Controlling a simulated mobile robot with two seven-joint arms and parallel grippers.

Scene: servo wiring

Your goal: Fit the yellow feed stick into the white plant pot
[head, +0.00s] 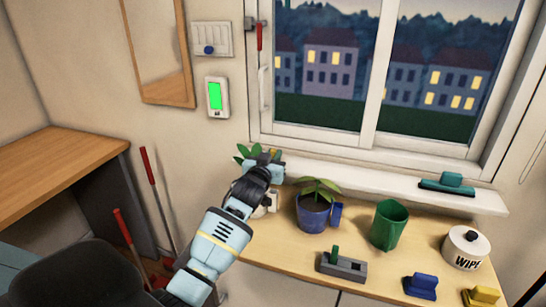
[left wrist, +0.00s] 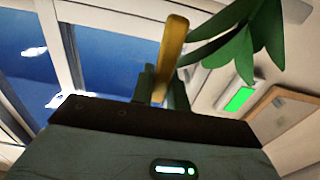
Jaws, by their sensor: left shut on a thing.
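My left gripper (head: 268,158) is at the back left of the worktop, in front of a leafy green plant (head: 243,153). In the left wrist view its fingers (left wrist: 161,88) are shut on the yellow feed stick (left wrist: 172,58), which stands up from between them, slightly tilted. The white plant pot (head: 273,200) is mostly hidden behind my left arm, below the gripper. The plant's leaves (left wrist: 245,38) hang close beside the stick in the wrist view. The stick's lower end is hidden, so I cannot tell whether it touches the pot. My right gripper is out of view.
A blue pot with a plant (head: 314,212) stands right of the white pot. The window sill (head: 385,182) runs behind the worktop.

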